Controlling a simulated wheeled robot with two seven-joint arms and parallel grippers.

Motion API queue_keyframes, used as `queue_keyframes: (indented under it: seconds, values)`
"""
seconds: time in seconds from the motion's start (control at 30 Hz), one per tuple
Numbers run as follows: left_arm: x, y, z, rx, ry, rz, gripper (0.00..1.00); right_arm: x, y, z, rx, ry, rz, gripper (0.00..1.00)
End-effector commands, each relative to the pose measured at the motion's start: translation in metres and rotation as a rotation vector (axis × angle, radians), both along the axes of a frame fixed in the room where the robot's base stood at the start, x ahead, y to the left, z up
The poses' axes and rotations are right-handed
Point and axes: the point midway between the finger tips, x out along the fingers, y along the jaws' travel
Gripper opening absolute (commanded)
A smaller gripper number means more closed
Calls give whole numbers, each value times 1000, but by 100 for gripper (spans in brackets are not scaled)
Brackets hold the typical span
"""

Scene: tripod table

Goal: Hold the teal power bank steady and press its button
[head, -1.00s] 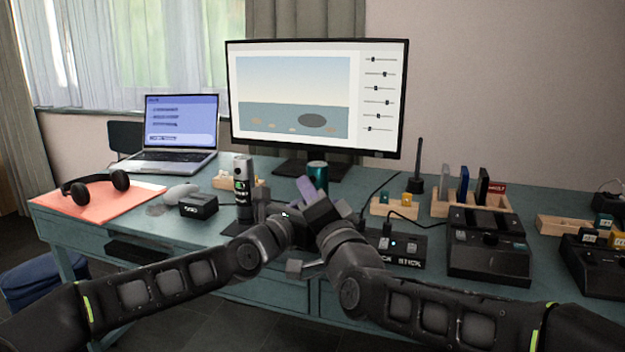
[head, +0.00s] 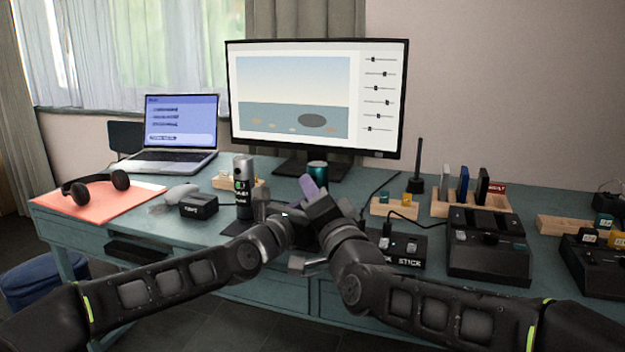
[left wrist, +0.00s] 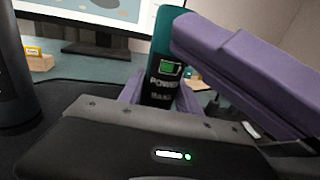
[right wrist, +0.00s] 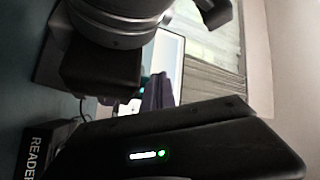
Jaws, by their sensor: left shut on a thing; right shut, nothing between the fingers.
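The teal power bank (head: 317,170) stands upright in front of the monitor; in the head view only its top shows above my grippers. In the left wrist view its face (left wrist: 164,62) shows a green battery picture and a POWER BANK label. My left gripper (left wrist: 158,98) is shut on its lower part, a purple finger on each side. My right gripper (head: 308,187) is shut and empty, its purple fingers by the bank's upper right edge. I cannot tell whether they touch it. The button is not seen. In the right wrist view, the purple fingers (right wrist: 157,92) largely cover the bank.
A dark cylinder with a silver top (head: 243,180) stands just left of the grippers, with a small black box (head: 198,205) beyond it. A black stick reader (head: 405,246) and a larger black device (head: 488,250) lie to the right. The monitor (head: 316,100) is behind.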

Motion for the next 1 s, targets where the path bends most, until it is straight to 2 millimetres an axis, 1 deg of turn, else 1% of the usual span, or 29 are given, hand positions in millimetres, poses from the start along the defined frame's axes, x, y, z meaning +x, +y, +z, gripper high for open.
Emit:
queue_keyframes:
  seconds: [0.37, 1.0]
  values:
    - [0, 0, 0, 0, 0, 0, 0, 0, 0, 0, 0, 0, 0, 0]
    - [0, 0, 0, 0, 0, 0, 0, 7, -3, 0, 1, 0, 0, 0]
